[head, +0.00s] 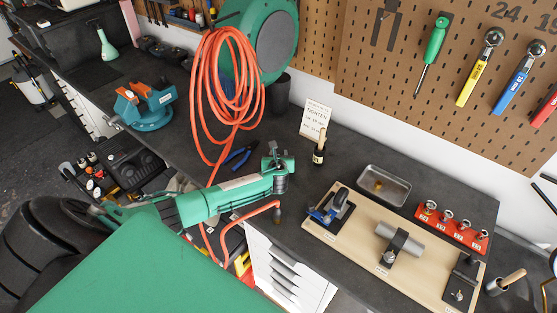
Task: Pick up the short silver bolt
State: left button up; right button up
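I cannot make out a short silver bolt with certainty. A small silver piece (458,295) sits on a black plate at the right end of a pale wooden board (345,245); it is too small to identify. A shallow metal tray (398,194) behind the board holds a small brass-coloured piece (377,187). My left gripper (277,158) is at the end of the green arm, over the bench's left part, left of the board and apart from it. Its fingers are too small to tell open from shut. My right gripper is not in view.
A red rack (452,226) with several sockets stands right of the tray. A blue-handled clamp (331,207) and a strapped grey cylinder (400,240) are on the board.

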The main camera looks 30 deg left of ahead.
pick_arm(q)
grip_shut()
jog(key=shift+r, duration=0.15)
